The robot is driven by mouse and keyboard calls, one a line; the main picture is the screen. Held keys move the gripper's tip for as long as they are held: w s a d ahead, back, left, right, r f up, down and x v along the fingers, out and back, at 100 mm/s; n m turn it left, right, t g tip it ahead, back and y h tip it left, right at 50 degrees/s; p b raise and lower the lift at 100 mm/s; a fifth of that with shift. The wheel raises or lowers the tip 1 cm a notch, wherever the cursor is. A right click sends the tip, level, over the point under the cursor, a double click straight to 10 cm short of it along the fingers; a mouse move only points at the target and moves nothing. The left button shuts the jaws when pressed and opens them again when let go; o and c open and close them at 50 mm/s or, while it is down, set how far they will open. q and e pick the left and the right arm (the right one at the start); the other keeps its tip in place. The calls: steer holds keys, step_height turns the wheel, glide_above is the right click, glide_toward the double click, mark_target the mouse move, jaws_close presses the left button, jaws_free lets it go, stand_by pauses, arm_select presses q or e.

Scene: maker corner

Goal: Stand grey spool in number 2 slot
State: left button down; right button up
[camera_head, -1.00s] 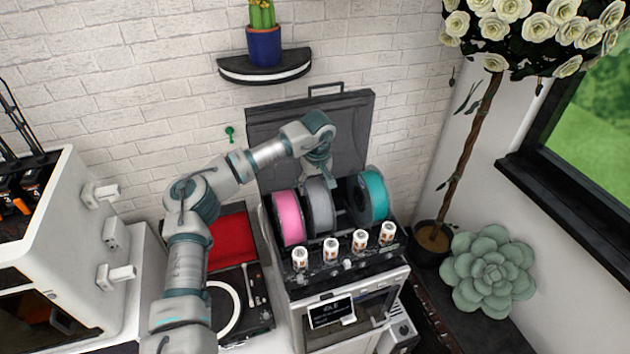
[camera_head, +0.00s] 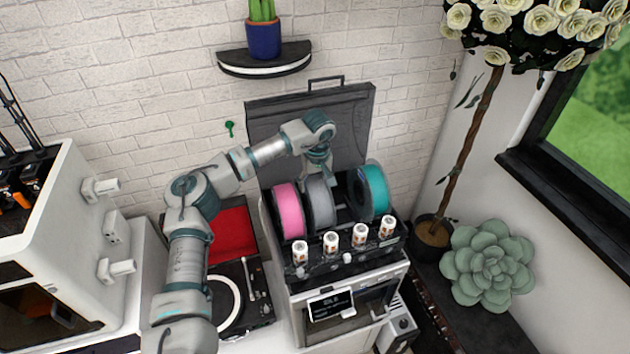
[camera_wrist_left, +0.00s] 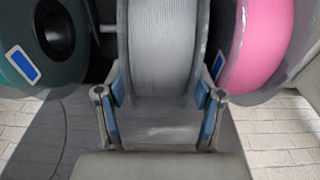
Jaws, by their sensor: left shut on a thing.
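The grey spool (camera_head: 320,203) stands upright in the open-topped box (camera_head: 362,258), between the pink spool (camera_head: 288,211) and the teal spool (camera_head: 373,188). My left gripper (camera_head: 320,177) reaches down from above and behind and is shut on the grey spool. In the left wrist view its blue-padded fingers press both sides of the grey spool (camera_wrist_left: 162,45), with the pink spool (camera_wrist_left: 264,45) at right and the teal spool (camera_wrist_left: 45,45) at left. The spool's lower edge and the slot numbers are hidden. My right gripper is not in view.
Several white labelled knobs or jars (camera_head: 331,243) line the box's front. Its dark lid (camera_head: 350,115) stands open behind. A record player (camera_head: 240,290) lies left, a succulent (camera_head: 490,265) right. A gap shows between the grey and teal spools.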

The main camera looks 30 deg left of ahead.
arm_select(q)
steer(key=shift+c, duration=0.5)
jaws_free()
steer(key=r, duration=0.8)
steer(key=s+d+r, duration=0.1)
steer(key=r, duration=0.3)
steer(key=shift+d, duration=0.1)
steer(key=shift+f, duration=0.15)
